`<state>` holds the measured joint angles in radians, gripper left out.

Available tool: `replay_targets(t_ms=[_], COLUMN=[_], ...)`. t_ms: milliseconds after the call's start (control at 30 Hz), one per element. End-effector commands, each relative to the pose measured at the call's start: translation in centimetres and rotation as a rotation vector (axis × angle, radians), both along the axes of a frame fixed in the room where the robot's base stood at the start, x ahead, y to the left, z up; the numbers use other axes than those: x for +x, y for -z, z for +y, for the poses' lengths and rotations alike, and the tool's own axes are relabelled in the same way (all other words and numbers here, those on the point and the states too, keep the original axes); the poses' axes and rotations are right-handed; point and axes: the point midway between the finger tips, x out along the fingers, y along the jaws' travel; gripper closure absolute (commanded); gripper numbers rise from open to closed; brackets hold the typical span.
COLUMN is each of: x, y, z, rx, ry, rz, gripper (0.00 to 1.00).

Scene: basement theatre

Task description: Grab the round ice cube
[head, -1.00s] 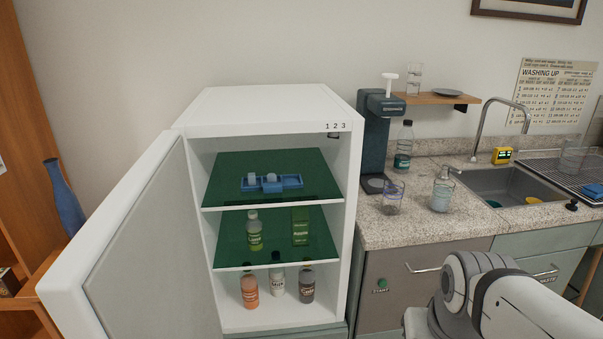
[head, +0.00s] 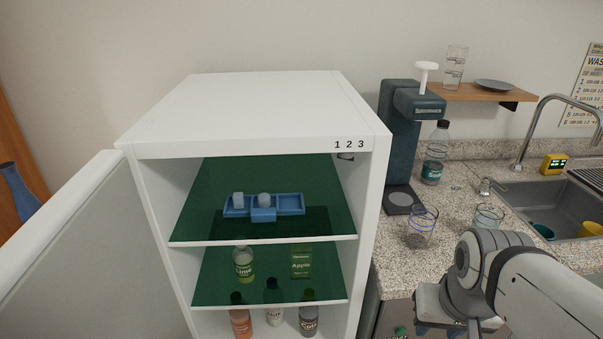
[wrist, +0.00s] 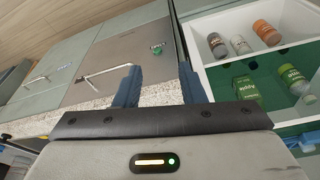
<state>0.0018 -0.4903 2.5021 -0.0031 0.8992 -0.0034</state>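A blue ice tray (head: 292,205) sits on the top green shelf of the open white fridge. Two pale ice pieces rest in it, one at the left (head: 238,199) and one near the middle (head: 264,200). The middle one looks slightly rounder, but they are too small to tell the shapes surely. My gripper is at the lower right in the head view, low in front of the counter and right of the fridge, mostly hidden by my arm. In the wrist view my gripper (wrist: 160,86) has its two blue fingers apart with nothing between them.
The fridge door (head: 95,255) stands open to the left. Lower shelves hold a lime bottle (head: 243,264), a green apple carton (head: 301,262) and several bottles. On the counter (head: 392,262) stand a dispenser (head: 391,135), a bottle (head: 434,155) and glasses (head: 421,227), near the sink.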

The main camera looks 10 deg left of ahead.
Motion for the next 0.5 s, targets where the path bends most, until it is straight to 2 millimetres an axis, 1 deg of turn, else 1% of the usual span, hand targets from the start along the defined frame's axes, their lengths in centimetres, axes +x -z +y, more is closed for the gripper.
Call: replay_targets(t_ms=[100, 200, 267, 333, 367, 467, 500], x=[0.0, 0.3, 1.1, 2.9, 4.0, 8.3, 10.2], y=[0.0, -0.1, -0.2, -0.5, -0.6, -1.1, -1.4], z=[0.0, 0.2, 0.7, 2.0, 2.8, 6.4, 8.2], rx=[0.0, 0.003, 0.009, 0.024, 0.033, 0.072, 0.089], ry=[0.0, -0.007, -0.023, -0.067, -0.086, -0.16, -0.192], rz=[0.0, -0.006, -0.024, -0.067, -0.092, -0.205, -0.261], gripper=[0.64, 0.55, 0.51, 0.45, 0.45, 0.45, 0.45])
